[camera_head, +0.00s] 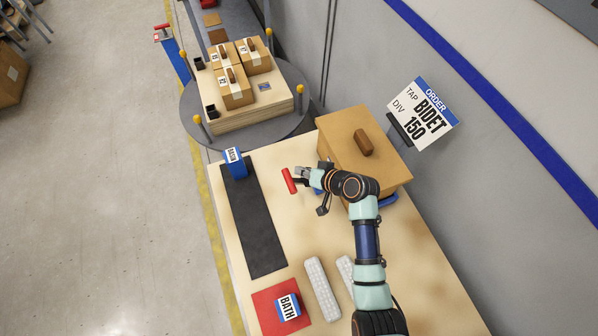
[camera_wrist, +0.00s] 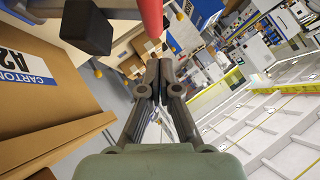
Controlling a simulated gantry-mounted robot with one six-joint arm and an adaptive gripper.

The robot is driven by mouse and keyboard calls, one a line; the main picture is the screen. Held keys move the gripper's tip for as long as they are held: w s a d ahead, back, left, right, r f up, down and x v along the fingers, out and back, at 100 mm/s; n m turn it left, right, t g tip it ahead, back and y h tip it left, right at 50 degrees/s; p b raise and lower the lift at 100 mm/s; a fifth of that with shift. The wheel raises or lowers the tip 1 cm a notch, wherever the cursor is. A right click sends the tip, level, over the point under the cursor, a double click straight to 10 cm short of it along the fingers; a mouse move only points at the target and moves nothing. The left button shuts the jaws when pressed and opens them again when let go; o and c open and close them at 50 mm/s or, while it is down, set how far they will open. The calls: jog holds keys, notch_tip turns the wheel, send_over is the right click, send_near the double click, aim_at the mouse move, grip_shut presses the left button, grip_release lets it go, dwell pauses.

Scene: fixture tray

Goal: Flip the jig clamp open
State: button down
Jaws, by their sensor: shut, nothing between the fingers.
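A red handle (camera_head: 289,180) stands out beside the brown carton, to the left of my wrist in the head view. It appears to belong to the jig clamp, whose grey metal part (camera_head: 300,171) is partly hidden by my arm. In the wrist view the red handle (camera_wrist: 152,16) hangs down from the top edge, just beyond my fingertips. My gripper (camera_wrist: 160,70) is shut and empty, its fingers together. Its tips look close to the handle's end; I cannot tell whether they touch it. A black block (camera_wrist: 87,27) shows left of the handle.
The large brown carton (camera_head: 345,155) stands directly behind my wrist on the pale bench (camera_head: 290,230). A dark strip (camera_head: 252,220) with a blue box (camera_head: 235,162) lies to the left. Near the front are a red mat (camera_head: 265,302) and a white ribbed block (camera_head: 321,288).

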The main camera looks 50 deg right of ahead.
jog(key=v, duration=0.9)
jog(key=shift+s+a+r, duration=0.15)
jog(key=shift+a+r, duration=0.15)
jog(key=shift+r, duration=0.05)
jog(key=w+a+r+n, duration=0.2)
jog(key=w+a+r, duration=0.15)
jog(key=a, duration=0.35)
jog(key=w+a+r+n, duration=0.3)
jog(key=w+a, duration=0.2)
jog(key=a, duration=0.1)
jog(key=a+r+n+t, duration=0.1)
jog(key=a+r+n, duration=0.1)
jog(key=a+r, duration=0.55)
jog(key=a+r+n+t, duration=0.15)
jog(key=a+r, duration=0.25)
jog(key=a, duration=0.7)
notch_tip(320, 180, up, 16)
jog(key=p, duration=1.5)
jog(key=shift+s+a+r+n+y, duration=0.15)
jog(key=shift+a+n+y, duration=0.15)
jog(key=shift+n, duration=0.05)
